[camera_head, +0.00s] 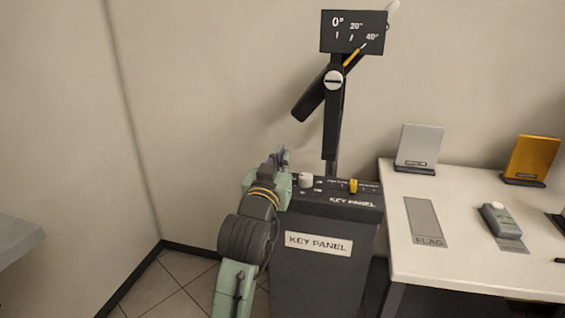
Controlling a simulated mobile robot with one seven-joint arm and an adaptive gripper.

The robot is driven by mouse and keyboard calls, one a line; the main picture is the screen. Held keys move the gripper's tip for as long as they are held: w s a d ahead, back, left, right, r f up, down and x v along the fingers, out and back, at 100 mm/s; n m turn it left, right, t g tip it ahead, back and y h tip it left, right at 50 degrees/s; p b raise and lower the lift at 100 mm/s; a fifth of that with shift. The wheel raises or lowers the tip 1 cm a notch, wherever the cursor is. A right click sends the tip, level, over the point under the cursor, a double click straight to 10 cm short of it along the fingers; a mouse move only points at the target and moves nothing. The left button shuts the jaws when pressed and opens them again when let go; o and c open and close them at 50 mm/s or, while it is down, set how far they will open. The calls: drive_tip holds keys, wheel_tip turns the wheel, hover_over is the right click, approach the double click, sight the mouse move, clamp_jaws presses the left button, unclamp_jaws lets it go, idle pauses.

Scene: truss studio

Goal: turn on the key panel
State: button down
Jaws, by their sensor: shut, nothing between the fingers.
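The key panel (319,243) is a dark grey console labelled "KEY PANEL" that stands against the wall. Its top carries a white knob (305,180) at the left and a yellow knob (353,186) further right. A dark post with a tilted black lamp-like head (318,98) rises behind it, with a dial plate (353,32) marked 0°, 20° and 40° on top. A yellow pointer (352,57) lies toward the 40° mark. My gripper (282,152) is shut and empty, just left of the white knob. My arm hides the console's left edge. I cannot tell whether the gripper touches anything.
A white table (460,255) stands to the right, with a "FLAG" mat (425,222), a grey handheld device (501,218), a silver panel (419,147) and an orange panel (531,158). A grey surface edge (25,243) is at the far left. Tiled floor is free between.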

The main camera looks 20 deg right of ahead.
drive_tip(key=shift+w+d+f, duration=0.15)
drive_tip(key=shift+w+f, duration=0.05)
drive_tip(key=shift+f, duration=0.6)
drive_tip(key=shift+w+d+f, duration=0.1)
drive_tip(key=shift+w+f, duration=0.1)
drive_tip(key=shift+f, duration=0.55)
drive_tip(key=shift+r+p, duration=0.1)
drive_tip(key=shift+p, duration=0.35)
drive_tip(key=shift+w+d+g+p, duration=0.15)
drive_tip(key=shift+g+p, duration=0.15)
drive_tip(key=shift+p, duration=0.15)
drive_tip(key=shift+w+d+g+y+p, duration=0.2)
drive_tip(key=shift+g+y+p, duration=0.25)
drive_tip(key=shift+p, duration=0.7)
drive_tip(key=shift+w+d+f+b, duration=0.1)
drive_tip(key=shift+w+f+b, duration=0.25)
drive_tip(key=shift+f, duration=0.4)
drive_tip(key=shift+r, duration=0.15)
